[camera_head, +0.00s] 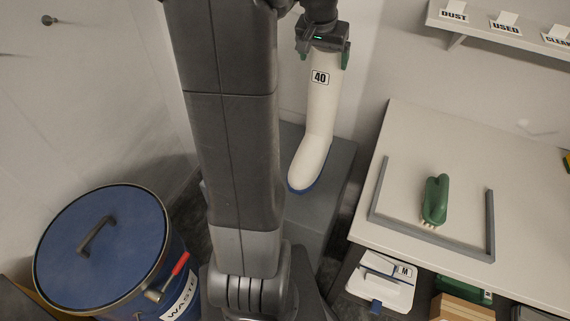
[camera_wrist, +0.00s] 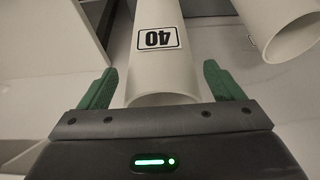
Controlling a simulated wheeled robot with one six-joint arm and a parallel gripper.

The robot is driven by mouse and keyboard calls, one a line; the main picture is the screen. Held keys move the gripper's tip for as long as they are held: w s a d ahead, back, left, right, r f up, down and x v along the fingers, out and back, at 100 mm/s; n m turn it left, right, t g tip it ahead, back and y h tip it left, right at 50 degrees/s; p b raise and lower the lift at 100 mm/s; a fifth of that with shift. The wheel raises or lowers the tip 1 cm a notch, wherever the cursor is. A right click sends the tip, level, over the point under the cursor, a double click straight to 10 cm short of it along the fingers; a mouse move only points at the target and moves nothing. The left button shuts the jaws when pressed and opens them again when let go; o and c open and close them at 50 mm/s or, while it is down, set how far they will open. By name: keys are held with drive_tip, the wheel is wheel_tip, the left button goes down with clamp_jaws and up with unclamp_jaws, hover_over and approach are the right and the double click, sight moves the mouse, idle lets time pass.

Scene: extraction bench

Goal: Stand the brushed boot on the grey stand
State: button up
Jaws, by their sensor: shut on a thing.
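The boot (camera_head: 320,115) is white with a blue sole and a label reading 40. It is upright, toe toward the camera. My gripper (camera_head: 322,55) is shut on its upper shaft, with a green finger on each side. In the wrist view the shaft (camera_wrist: 160,72) lies between the fingers of my gripper (camera_wrist: 165,88), its open rim nearest the palm. The boot's foot is over the grey stand (camera_head: 337,170); I cannot tell whether the sole touches it. My arm hides the stand's left part.
A second white tube-shaped thing (camera_wrist: 285,30) is at the right in the wrist view. A green brush (camera_head: 435,200) lies on the bench (camera_head: 410,150) inside a grey frame (camera_head: 425,233). A blue waste drum (camera_head: 100,250) stands at left. A shelf with labels (camera_head: 480,30) is at upper right.

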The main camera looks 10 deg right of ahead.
drive_tip(key=shift+w+d+f, duration=0.1)
drive_tip(key=shift+w+f, duration=0.05)
drive_tip(key=shift+f, duration=0.35)
wheel_tip(320, 180, down, 10)
drive_tip(key=shift+r, duration=0.1)
drive_tip(key=o, duration=1.8)
drive_tip(key=shift+o, duration=0.2)
drive_tip(key=shift+r, duration=0.35)
approach(319, 86)
drive_tip(key=shift+f, duration=0.15)
